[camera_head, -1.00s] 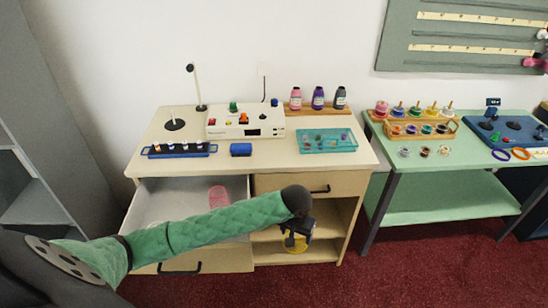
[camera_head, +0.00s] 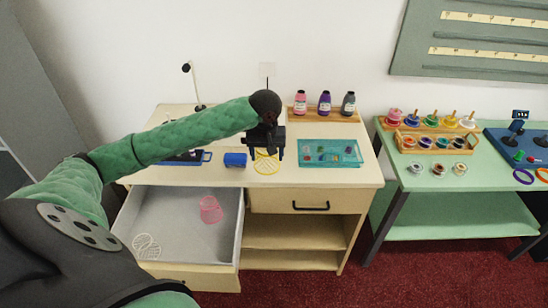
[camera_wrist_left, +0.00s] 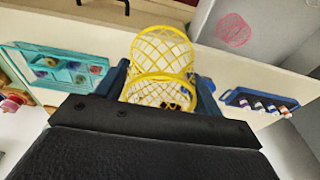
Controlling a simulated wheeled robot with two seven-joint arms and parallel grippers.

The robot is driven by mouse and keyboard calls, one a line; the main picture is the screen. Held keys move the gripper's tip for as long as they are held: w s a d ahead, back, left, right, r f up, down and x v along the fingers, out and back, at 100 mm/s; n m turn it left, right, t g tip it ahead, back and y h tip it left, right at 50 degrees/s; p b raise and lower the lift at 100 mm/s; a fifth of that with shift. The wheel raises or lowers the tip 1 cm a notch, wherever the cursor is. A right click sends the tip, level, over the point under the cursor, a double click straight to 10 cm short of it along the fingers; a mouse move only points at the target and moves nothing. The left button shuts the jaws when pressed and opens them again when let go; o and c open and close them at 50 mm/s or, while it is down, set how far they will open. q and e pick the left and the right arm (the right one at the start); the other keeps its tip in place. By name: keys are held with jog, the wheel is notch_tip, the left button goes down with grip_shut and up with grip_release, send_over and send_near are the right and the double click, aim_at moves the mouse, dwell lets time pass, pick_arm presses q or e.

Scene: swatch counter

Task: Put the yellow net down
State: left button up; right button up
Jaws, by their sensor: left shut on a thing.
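The yellow net (camera_head: 266,164) is a small openwork basket. Whether the net touches the desk top, I cannot tell. In the left wrist view the yellow net (camera_wrist_left: 162,65) sits between the two fingers, its open mesh facing the camera. My right gripper is not in view.
The open drawer (camera_head: 180,222) below holds a pink net (camera_head: 210,209) and a white net (camera_head: 146,246). Bottles (camera_head: 324,102) stand behind.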

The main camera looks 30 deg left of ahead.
pick_arm(q)
jog(key=w+a+f+p, duration=0.1)
jog(key=w+f, duration=0.1)
jog(key=w, duration=0.1)
jog(key=w+a+f+p, duration=0.2)
jog(key=w, duration=0.1)
jog(key=w+a+f+p, duration=0.1)
jog(key=w+a+f, duration=0.1)
jog(key=w, duration=0.1)
jog(key=shift+w+f, duration=0.25)
jog(key=shift+w, duration=0.15)
notch_tip(320, 180, down, 4)
jog(key=p, duration=0.2)
jog(key=shift+r+p, duration=0.2)
jog(key=shift+p, duration=0.1)
jog(key=shift+f, duration=0.3)
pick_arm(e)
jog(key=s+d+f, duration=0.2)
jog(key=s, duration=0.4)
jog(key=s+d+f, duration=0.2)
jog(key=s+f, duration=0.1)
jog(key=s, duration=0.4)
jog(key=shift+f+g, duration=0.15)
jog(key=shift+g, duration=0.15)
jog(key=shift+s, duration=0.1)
pick_arm(q)
jog(key=o, duration=0.9)
jog(key=shift+o, duration=0.2)
